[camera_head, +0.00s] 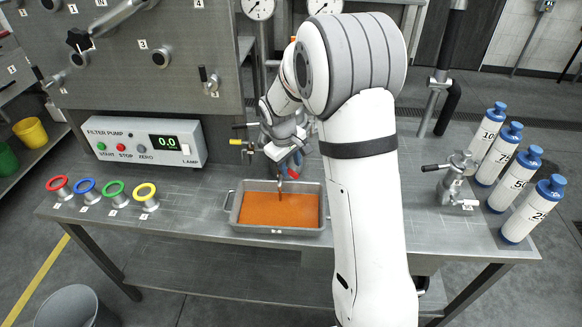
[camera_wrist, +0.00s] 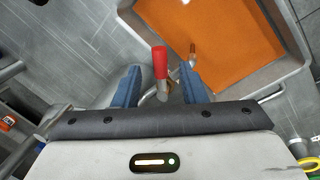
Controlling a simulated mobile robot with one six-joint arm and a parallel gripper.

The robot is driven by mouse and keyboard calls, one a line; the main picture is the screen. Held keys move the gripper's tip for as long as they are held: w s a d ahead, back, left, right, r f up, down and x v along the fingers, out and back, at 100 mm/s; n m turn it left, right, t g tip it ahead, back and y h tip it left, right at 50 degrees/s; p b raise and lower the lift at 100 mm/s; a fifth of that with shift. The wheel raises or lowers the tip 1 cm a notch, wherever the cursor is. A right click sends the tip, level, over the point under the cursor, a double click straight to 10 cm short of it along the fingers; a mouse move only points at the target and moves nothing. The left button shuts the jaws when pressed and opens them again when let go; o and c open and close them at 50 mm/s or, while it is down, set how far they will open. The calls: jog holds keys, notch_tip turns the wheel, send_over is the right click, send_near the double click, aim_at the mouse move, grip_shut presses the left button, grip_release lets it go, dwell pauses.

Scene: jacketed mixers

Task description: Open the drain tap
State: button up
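The drain tap's red handle (camera_wrist: 160,62) stands between my two blue fingers in the wrist view. My gripper (camera_wrist: 158,78) is open, with a gap on each side of the handle. In the head view the red handle (camera_head: 293,173) shows just below my gripper (camera_head: 286,160), above the back edge of a grey metal tray (camera_head: 324,232). The tray holds orange liquid (camera_head: 262,208). A thin orange-brown piece (camera_wrist: 193,54) points down into the tray; I cannot tell whether it is a spout or a running stream. The tap body is mostly hidden by my arm.
A filter pump panel (camera_head: 145,141) and several coloured rings (camera_head: 87,187) are at the left. A small metal valve (camera_head: 453,185) and several white bottles with blue caps (camera_head: 528,210) stand at the right. A yellow-tipped lever (camera_head: 236,142) is left of my gripper.

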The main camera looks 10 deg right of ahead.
jog(key=shift+w+d+f, duration=0.1)
jog(key=shift+d+f, duration=0.1)
jog(key=shift+f, duration=0.8)
jog(key=shift+c, duration=0.2)
grip_shut()
